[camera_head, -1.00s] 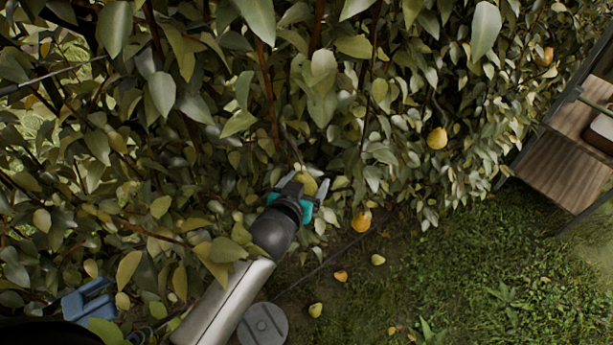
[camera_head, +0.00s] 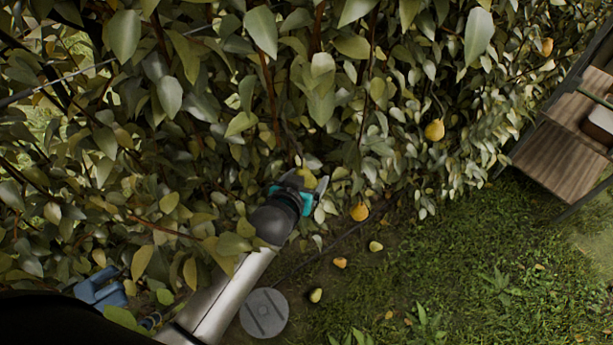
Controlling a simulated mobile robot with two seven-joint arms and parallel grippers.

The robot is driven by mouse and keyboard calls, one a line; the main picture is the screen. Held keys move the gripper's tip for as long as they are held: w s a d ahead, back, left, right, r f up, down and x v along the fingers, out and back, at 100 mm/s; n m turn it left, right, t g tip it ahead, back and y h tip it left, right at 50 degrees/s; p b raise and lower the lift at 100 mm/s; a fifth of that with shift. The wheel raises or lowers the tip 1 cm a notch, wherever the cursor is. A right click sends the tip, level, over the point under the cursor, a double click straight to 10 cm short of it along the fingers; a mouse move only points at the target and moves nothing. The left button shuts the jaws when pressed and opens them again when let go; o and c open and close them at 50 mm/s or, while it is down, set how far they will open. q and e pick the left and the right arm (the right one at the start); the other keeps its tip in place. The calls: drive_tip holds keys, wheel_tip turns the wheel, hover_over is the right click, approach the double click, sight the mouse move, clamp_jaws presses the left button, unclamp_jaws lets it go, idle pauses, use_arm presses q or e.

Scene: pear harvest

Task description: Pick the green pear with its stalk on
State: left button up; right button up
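A yellow-green pear (camera_head: 308,179) shows at the fingers of my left gripper (camera_head: 308,181), low in the foliage at mid picture. The gripper has teal finger bases and grey fingers, and its arm comes up from the lower left. The pear overlaps the fingers, so I cannot tell whether they are closed on it or only around it. Its stalk is too small to make out. Other pears in the foliage are yellow to orange: one at right of middle (camera_head: 434,130), one at the upper right (camera_head: 546,47), one low down (camera_head: 360,212). My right gripper is not in view.
Fallen pears lie on the grass, one yellow-green (camera_head: 316,295), one orange (camera_head: 340,262), one pale (camera_head: 375,246). A grey disc (camera_head: 264,313) lies beside my arm. A blue object (camera_head: 101,289) is at lower left. A wooden stand (camera_head: 563,158) is at right. Dense leaves surround the gripper.

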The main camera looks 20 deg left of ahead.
use_arm(q)
drive_tip(key=shift+s+d+r+g+p, duration=0.1)
drive_tip(key=shift+s+g+p, duration=0.25)
drive_tip(key=shift+p, duration=0.9)
drive_tip(key=shift+s+g, duration=0.25)
drive_tip(key=shift+g, duration=0.2)
drive_tip(key=shift+d, duration=0.1)
drive_tip(key=shift+s+d+n+g+h, duration=0.15)
drive_tip(key=shift+s+n+g+h, duration=0.15)
drive_tip(key=shift+s+g, duration=0.35)
drive_tip(key=shift+s+d+g, duration=0.15)
drive_tip(key=shift+s+g, duration=0.35)
drive_tip(key=shift+g, duration=0.35)
drive_tip(key=shift+s+d+r+g+h, duration=0.2)
drive_tip(key=shift+s+g+h, duration=0.2)
drive_tip(key=shift+s+g, duration=0.3)
